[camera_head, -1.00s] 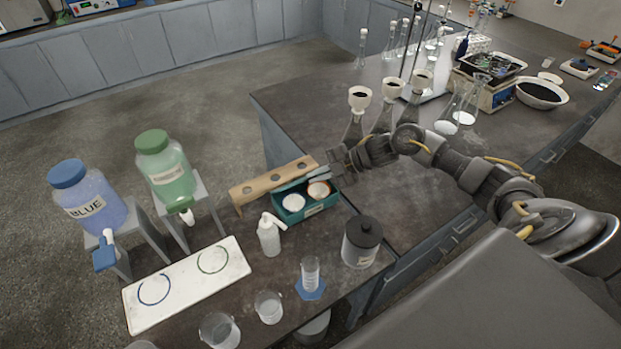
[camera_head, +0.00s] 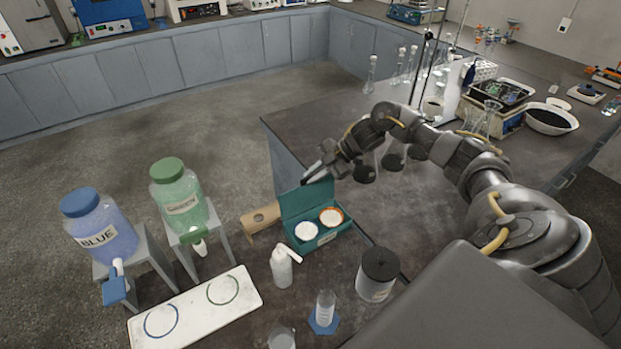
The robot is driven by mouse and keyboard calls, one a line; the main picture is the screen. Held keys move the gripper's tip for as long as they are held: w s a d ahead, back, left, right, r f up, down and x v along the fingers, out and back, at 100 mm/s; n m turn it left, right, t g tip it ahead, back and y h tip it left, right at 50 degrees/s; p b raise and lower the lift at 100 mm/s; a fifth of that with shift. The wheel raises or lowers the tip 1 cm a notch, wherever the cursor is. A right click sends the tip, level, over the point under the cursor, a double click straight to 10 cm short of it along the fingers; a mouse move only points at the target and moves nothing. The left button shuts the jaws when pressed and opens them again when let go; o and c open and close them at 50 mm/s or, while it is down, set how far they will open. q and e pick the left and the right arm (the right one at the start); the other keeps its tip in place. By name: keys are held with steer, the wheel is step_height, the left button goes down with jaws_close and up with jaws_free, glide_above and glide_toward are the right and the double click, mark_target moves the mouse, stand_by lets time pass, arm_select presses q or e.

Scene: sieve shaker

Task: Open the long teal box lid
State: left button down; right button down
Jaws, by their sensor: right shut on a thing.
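The long teal box (camera_head: 327,239) stands on the dark bench near its left side. Two round white-topped items (camera_head: 331,216) are inside it, one with an orange rim. Its teal lid (camera_head: 303,199) stands raised, roughly upright, along the box's back edge. My right gripper (camera_head: 314,178) is at the top edge of the lid and shut on it. The finger contact itself is small and partly hidden. My left gripper is not in view.
A wooden rack (camera_head: 262,217) is left of the box, partly hidden behind it. A white squeeze bottle (camera_head: 282,268) and a dark-lidded jar (camera_head: 377,274) stand close in front. Flasks (camera_head: 391,160) stand behind my right arm.

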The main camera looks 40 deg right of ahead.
steer(key=shift+w+d, duration=0.2)
steer(key=shift+w, duration=0.25)
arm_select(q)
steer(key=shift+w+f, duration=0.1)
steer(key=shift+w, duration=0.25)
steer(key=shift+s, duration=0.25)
arm_select(e)
steer(key=shift+w, duration=0.1)
steer(key=c, duration=1.6)
jaws_free()
steer(key=shift+a+f, duration=0.1)
